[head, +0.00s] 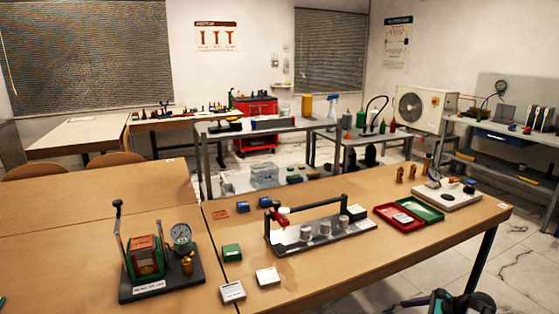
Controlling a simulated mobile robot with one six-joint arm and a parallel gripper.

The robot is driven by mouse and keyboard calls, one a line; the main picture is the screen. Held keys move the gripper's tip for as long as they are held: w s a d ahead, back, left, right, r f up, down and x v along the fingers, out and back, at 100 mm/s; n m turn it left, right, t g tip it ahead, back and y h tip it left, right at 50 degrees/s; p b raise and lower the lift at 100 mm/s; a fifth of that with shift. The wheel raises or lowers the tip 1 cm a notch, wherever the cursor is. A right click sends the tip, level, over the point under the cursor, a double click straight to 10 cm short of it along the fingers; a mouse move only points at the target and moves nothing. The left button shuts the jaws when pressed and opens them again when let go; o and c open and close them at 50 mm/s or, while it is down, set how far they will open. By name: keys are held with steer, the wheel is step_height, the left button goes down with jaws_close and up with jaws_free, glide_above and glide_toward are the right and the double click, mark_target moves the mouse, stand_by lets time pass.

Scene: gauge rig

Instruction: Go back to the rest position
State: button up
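The gauge rig (160,262) stands at the left front of the wooden table, with a dark base, a green and orange block, an upright lever and a round dial gauge (181,236). A brass-coloured part (187,263) stands below the dial. My gripper's fingers do not show in the head view. A dark piece with teal and purple parts (455,303) is cut off by the bottom right edge, beyond the table's front edge; I cannot tell whether it belongs to my arm. Whether my gripper holds anything is hidden.
A metal fixture (320,233) with a black handle bar stands mid-table. Red (399,217) and green (419,208) trays and a white plate (447,195) lie to its right. Small boxes lie around it. Clear tabletop remains at front right; tiled floor (500,255) is open beyond.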

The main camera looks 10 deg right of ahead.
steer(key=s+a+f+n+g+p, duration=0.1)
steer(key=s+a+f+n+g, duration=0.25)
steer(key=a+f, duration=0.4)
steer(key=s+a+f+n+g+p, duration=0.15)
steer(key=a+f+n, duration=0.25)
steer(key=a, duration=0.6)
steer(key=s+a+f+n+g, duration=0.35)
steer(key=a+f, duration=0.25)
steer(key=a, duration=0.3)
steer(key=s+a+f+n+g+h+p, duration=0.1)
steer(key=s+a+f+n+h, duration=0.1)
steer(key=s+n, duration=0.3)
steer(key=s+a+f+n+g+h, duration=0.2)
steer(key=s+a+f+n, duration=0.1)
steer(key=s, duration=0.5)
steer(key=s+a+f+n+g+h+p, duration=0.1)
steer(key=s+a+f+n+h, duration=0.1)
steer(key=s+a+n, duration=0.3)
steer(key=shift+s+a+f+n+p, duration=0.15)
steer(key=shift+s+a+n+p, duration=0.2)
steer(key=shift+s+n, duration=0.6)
